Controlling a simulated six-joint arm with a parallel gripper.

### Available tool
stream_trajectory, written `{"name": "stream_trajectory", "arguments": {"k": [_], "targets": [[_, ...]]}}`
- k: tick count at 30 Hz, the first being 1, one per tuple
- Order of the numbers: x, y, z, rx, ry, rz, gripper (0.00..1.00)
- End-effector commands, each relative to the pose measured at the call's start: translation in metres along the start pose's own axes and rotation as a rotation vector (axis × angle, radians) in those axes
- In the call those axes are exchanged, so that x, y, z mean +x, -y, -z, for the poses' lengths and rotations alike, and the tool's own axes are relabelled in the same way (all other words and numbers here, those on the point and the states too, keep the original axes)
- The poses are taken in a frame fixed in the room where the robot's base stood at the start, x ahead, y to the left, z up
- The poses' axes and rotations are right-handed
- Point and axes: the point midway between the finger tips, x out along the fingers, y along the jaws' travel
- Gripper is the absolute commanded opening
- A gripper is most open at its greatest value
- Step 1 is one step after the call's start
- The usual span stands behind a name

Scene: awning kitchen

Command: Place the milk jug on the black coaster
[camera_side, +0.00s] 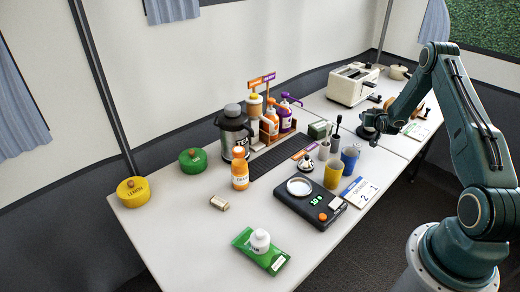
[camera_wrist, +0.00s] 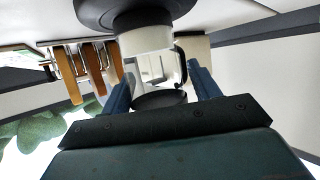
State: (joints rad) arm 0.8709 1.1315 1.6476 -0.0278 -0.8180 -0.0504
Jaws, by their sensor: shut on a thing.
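My gripper (camera_side: 376,124) is at the far right end of the table. In the wrist view, which looks upside down, the two blue fingers of my gripper (camera_wrist: 160,88) stand either side of a pale, shiny jug with a dark handle, which I take as the milk jug (camera_wrist: 146,40). My gripper is shut on it. A broad black disc, apparently the black coaster (camera_wrist: 125,11), shows at the jug's base end. In the side view the jug is mostly hidden by my gripper, with dark shapes low around it. I cannot tell whether jug and coaster touch.
A cream toaster (camera_side: 353,84) and a small pot (camera_side: 399,72) stand behind my gripper. A blue cup (camera_side: 350,159), yellow cup (camera_side: 333,174) and black scale (camera_side: 308,204) are nearer. A steel flask (camera_side: 233,130) and bottles stand left.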

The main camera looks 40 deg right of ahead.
Motion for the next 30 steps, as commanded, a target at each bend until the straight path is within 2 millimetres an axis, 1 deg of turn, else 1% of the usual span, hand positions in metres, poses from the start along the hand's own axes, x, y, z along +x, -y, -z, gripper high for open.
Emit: {"name": "stream_trajectory", "arguments": {"k": [6,7,10,23,30], "targets": [[0.001,0.0,-0.001,0.0,-0.002,0.0,0.32],[0.001,0.0,-0.002,0.0,0.0,0.0,0.63],[0.001,0.0,-0.002,0.0,0.0,0.0,0.83],[0.0,0.0,0.001,0.0,0.0,0.0,0.83],[-0.012,0.0,0.001,0.0,0.002,0.0,0.83]]}}
